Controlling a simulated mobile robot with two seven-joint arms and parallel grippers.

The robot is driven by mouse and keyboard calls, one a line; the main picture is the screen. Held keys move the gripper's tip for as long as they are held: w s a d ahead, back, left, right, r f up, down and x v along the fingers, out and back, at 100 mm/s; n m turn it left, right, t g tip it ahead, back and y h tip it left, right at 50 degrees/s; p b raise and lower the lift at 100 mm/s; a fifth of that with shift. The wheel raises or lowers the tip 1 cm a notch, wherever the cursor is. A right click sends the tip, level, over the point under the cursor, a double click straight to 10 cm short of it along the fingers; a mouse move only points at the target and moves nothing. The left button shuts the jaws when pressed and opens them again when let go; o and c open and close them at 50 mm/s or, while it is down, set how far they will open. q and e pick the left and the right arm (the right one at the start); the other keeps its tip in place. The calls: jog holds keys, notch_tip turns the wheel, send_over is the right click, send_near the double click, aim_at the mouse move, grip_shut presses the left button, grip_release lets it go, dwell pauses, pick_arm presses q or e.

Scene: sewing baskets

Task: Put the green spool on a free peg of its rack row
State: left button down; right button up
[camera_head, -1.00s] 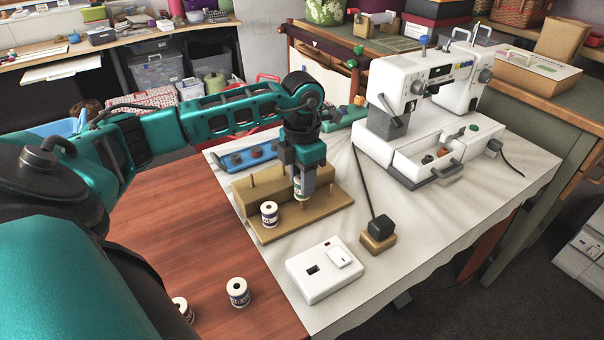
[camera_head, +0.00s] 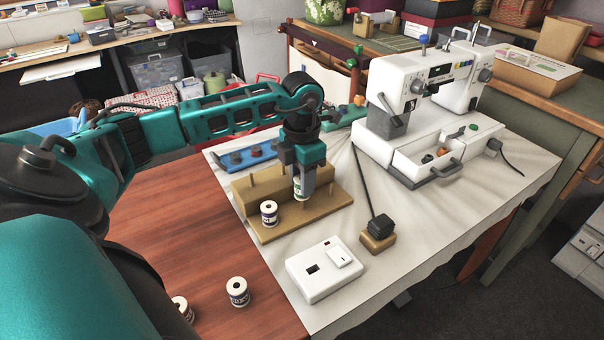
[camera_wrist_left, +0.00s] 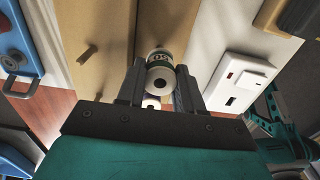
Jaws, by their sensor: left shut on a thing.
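The wooden rack (camera_head: 330,202) stands on the white cloth, with a raised back step and a lower front ledge. My left gripper (camera_head: 300,188) points down over the front ledge and is shut on a white spool with a green-marked label, the green spool (camera_wrist_left: 160,62). The fingers partly hide it in the head view, and I cannot tell whether it sits around a peg. Another white spool (camera_head: 269,213) with a dark label stands upright on the ledge, left of the gripper. A bare peg (camera_wrist_left: 88,54) shows in the left wrist view. My right gripper is not in view.
Two more spools stand on the red-brown table: one upright (camera_head: 238,291) and one (camera_head: 181,308) partly hidden by my arm. A blue tray (camera_head: 246,158) lies behind the rack. A white switch box (camera_head: 324,272), a black-topped block (camera_head: 378,232) and a sewing machine (camera_head: 418,90) stand rightward.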

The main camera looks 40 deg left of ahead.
pick_arm(q)
jog(key=shift+f+b, duration=1.35)
jog(key=shift+f, duration=0.6)
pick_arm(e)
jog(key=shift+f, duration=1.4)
pick_arm(q)
jog(key=c, duration=0.7)
grip_release()
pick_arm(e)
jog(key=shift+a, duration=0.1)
pick_arm(q)
jog(key=shift+o, duration=0.2)
jog(key=shift+r, duration=0.3)
notch_tip(320, 180, up, 12)
jog(key=p, duration=0.1)
jog(key=shift+r+p, duration=0.15)
jog(key=shift+p, duration=0.25)
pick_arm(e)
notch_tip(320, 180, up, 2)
pick_arm(q)
jog(key=shift+s+d, duration=0.1)
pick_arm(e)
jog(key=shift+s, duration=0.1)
